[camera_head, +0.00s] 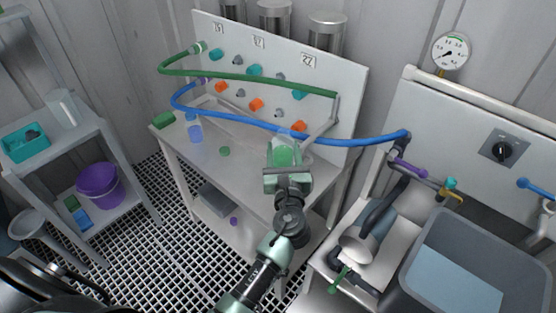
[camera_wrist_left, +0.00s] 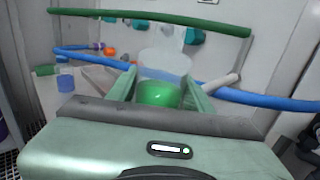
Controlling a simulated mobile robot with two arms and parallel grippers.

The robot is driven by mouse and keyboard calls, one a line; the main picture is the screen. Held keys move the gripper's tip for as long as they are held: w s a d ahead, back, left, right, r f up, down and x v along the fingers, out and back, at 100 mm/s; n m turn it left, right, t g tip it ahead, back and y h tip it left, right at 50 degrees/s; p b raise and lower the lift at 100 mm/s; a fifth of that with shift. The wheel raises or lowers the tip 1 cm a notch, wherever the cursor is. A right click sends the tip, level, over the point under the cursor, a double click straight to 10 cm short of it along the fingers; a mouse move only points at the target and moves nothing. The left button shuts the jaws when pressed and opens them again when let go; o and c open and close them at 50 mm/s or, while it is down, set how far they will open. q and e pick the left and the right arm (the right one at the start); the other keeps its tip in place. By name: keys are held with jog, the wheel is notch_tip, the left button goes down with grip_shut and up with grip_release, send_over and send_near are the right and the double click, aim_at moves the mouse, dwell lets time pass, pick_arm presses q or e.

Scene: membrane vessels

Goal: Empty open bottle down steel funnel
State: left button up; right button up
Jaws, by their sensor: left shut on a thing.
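My left gripper (camera_head: 284,160) is shut on a clear bottle (camera_head: 282,139) with green liquid in its lower part, held roughly upright over the right part of the bench. In the left wrist view the bottle (camera_wrist_left: 165,64) stands between the two fingers, with the green liquid (camera_wrist_left: 160,94) low in it. Its mouth is too faint to tell whether it is open. A grey funnel-shaped vessel (camera_head: 28,224) is at the far left, well apart from the gripper. A pale rounded cup-like piece (camera_head: 355,244) is at the lower right; I cannot tell whether it is a funnel.
A green hose (camera_head: 245,77) and blue hose (camera_head: 240,119) cross before the panel. A grey bin (camera_head: 480,235) stands right. Shelves with a purple bucket (camera_head: 97,185) stand left. Grated floor lies between.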

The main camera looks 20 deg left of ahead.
aim_at(275, 164)
pick_arm(q)
jog(key=shift+s+a+f+m, duration=0.15)
jog(key=shift+a+f+m, duration=0.15)
jog(key=shift+f+m, duration=0.4)
jog(key=shift+s+a+f+m, duration=0.25)
jog(key=shift+f+m, duration=0.25)
jog(key=shift+f, duration=0.35)
jog(key=shift+s+a+f+m, duration=0.1)
jog(key=shift+a+f+m, duration=0.2)
jog(key=shift+f+m, duration=0.4)
jog(key=a+m+p, duration=0.1)
jog(key=m+p, duration=0.1)
jog(key=s+f+m+g+p, duration=0.1)
jog(key=m, duration=0.2)
jog(key=a+m+p, duration=0.1)
jog(key=m+p, duration=0.1)
jog(key=shift+s+a+f+m+g+p, duration=0.3)
jog(key=shift+a+p, duration=0.05)
jog(key=shift+r, duration=0.1)
jog(key=shift+m+y+p, duration=0.3)
jog(key=shift+p, duration=0.35)
